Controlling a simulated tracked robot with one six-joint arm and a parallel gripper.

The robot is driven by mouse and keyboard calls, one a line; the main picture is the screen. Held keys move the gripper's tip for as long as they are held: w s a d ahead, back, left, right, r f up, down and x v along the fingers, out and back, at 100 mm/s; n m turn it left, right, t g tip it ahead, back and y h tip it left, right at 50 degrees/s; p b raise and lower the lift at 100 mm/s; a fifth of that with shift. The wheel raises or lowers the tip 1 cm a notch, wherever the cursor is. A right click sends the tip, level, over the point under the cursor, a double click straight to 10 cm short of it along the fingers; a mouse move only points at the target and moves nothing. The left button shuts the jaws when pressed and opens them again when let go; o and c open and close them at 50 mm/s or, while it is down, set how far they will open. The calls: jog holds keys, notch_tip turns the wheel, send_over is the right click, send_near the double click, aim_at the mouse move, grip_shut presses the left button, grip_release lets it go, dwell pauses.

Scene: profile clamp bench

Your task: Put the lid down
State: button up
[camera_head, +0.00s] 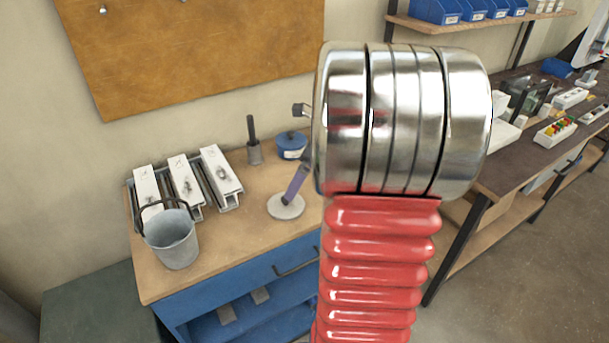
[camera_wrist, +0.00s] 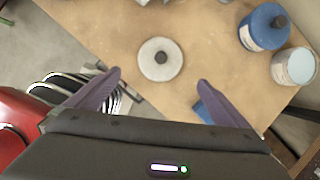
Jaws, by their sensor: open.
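The lid, a pale grey disc with a dark knob, appears to lie flat on the wooden bench top in the wrist view (camera_wrist: 160,60). It also shows in the head view (camera_head: 284,208), left of my arm. My gripper (camera_wrist: 160,77) is open, with its two purple fingers spread wide and nothing between them. The lid and knob show just beyond the fingertips in the wrist view. In the head view, one finger of my gripper (camera_head: 288,200) shows over the lid; the other is hidden by my arm.
A blue lidded pot (camera_head: 291,147) and a pale-topped can (camera_wrist: 293,66) stand near the bench edge. A grey bucket (camera_head: 172,240), metal troughs with white pieces (camera_head: 186,185) and a dark-handled tool in a grey holder (camera_head: 254,152) stand left. Bare wood surrounds the lid.

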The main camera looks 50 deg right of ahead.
jog(key=a+r+n, duration=0.3)
jog(key=a+n, duration=0.4)
jog(key=a, duration=0.2)
jog(key=a+r+n, duration=0.3)
jog(key=a+n, duration=0.4)
jog(key=a, duration=0.3)
jog(key=s+a+n, duration=0.5)
jog(key=a+n, duration=0.2)
jog(key=n, duration=0.2)
jog(key=s+a+r+n+t+h, duration=0.1)
jog(key=s+a+n, duration=0.4)
jog(key=a+n, duration=0.2)
jog(key=n, duration=0.2)
jog(key=shift+s+a+r+n, duration=0.2)
jog(key=shift+s+n, duration=0.1)
jog(key=shift+c, duration=0.6)
